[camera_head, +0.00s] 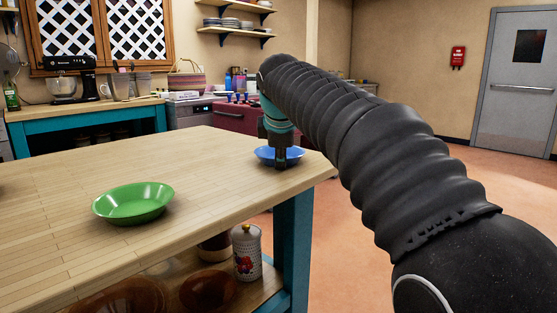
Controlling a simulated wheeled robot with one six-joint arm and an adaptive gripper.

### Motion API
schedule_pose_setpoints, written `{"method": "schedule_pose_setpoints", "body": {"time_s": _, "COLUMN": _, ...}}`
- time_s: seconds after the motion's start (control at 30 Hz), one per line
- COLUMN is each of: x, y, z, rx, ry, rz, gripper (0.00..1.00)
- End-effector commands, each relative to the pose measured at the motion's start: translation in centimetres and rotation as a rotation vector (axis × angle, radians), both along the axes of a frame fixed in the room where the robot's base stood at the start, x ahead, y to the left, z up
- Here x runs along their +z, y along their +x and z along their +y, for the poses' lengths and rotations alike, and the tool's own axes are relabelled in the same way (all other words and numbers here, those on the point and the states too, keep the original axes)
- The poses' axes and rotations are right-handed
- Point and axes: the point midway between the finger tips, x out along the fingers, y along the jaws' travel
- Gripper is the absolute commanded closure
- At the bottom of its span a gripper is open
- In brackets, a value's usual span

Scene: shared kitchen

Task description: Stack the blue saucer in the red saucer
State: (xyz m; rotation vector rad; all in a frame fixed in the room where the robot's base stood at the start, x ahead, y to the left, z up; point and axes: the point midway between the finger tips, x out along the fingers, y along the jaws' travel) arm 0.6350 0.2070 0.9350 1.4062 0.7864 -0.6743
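The blue saucer (264,153) sits on the wooden table near its far right corner. My gripper (282,163) points down at the blue saucer, its fingertips overlapping the saucer's right part in the picture. The fingers are small and dark here, so I cannot tell whether they are closed on the rim or apart. My arm comes in from the right and covers the area behind it. I see no red saucer in this view.
A green saucer (133,203) stands on the wooden table (190,165), left of the middle. Most of the tabletop around it is clear. A white patterned canister (246,253) and brown bowls (208,290) are on the shelf below. A counter with a mixer (72,82) stands behind.

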Motion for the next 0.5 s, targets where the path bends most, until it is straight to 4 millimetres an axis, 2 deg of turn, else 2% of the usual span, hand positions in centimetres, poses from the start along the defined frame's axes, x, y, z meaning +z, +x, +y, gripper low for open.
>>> {"method": "schedule_pose_setpoints", "body": {"time_s": 0.2, "x": -0.14, "y": 0.13, "z": -0.03, "rx": 0.0, "ry": 0.0, "rz": -0.001, "gripper": 0.83}}
{"method": "schedule_pose_setpoints", "body": {"time_s": 0.23, "x": -0.14, "y": 0.13, "z": -0.03, "rx": 0.0, "ry": 0.0, "rz": -0.001, "gripper": 0.86}}
{"method": "schedule_pose_setpoints", "body": {"time_s": 0.3, "x": -0.13, "y": 0.12, "z": -0.03, "rx": 0.0, "ry": 0.0, "rz": -0.001, "gripper": 1.0}}
{"method": "schedule_pose_setpoints", "body": {"time_s": 0.5, "x": -0.08, "y": 0.12, "z": -0.04, "rx": 0.0, "ry": 0.0, "rz": -0.002, "gripper": 1.0}}
